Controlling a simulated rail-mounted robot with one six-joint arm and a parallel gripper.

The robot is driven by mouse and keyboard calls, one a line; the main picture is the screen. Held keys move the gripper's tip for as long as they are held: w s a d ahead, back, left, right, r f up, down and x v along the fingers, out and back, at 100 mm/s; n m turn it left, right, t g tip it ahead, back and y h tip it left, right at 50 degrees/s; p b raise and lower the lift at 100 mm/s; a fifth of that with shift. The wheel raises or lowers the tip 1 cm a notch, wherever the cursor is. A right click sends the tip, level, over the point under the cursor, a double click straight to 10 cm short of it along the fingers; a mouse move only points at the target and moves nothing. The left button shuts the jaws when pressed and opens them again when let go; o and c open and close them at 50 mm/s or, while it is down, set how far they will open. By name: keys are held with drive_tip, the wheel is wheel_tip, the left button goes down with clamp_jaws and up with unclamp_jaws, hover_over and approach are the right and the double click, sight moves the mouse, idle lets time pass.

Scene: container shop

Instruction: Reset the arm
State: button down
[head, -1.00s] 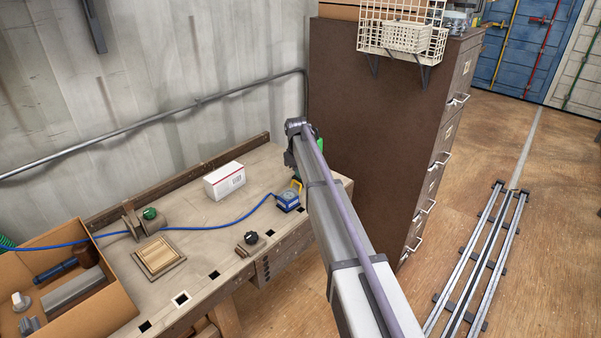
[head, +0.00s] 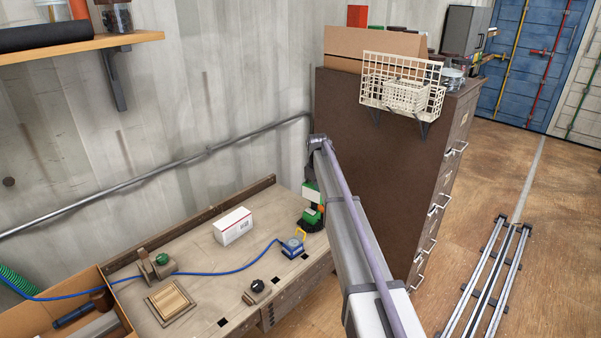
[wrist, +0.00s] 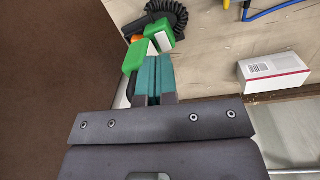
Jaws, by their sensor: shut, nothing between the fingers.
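My gripper (wrist: 153,78) shows in the wrist view as two teal fingers side by side, shut with nothing between them. It is over the edge of the wooden workbench (wrist: 205,45). A green and black device (wrist: 158,35) with a coiled black cord and a bit of orange lies just beyond the fingertips; I cannot tell whether they touch. In the head view my arm (head: 345,225) reaches up from the bottom, its bend beside the brown cabinet. The gripper is mostly hidden behind the arm there, near green and black parts (head: 312,215) at the bench's right end.
The tall brown filing cabinet (head: 375,165) stands close to the right of my arm, a wire basket (head: 402,88) on it. The bench holds a white box (head: 232,226), a blue device (head: 292,248) with a blue cable, and a wooden frame (head: 170,303). Floor at right holds rails (head: 490,285).

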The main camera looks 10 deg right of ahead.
drive_tip(key=s+a+m, duration=0.1)
drive_tip(key=s+a, duration=0.3)
drive_tip(key=s, duration=1)
drive_tip(key=s+a+m, duration=0.2)
drive_tip(key=s+a, duration=0.2)
drive_tip(key=s, duration=1.1)
drive_tip(key=s+a+m, duration=0.2)
drive_tip(key=s+a, duration=0.2)
drive_tip(key=s, duration=1.1)
drive_tip(key=shift+a+y, duration=0.25)
drive_tip(key=shift+y, duration=0.15)
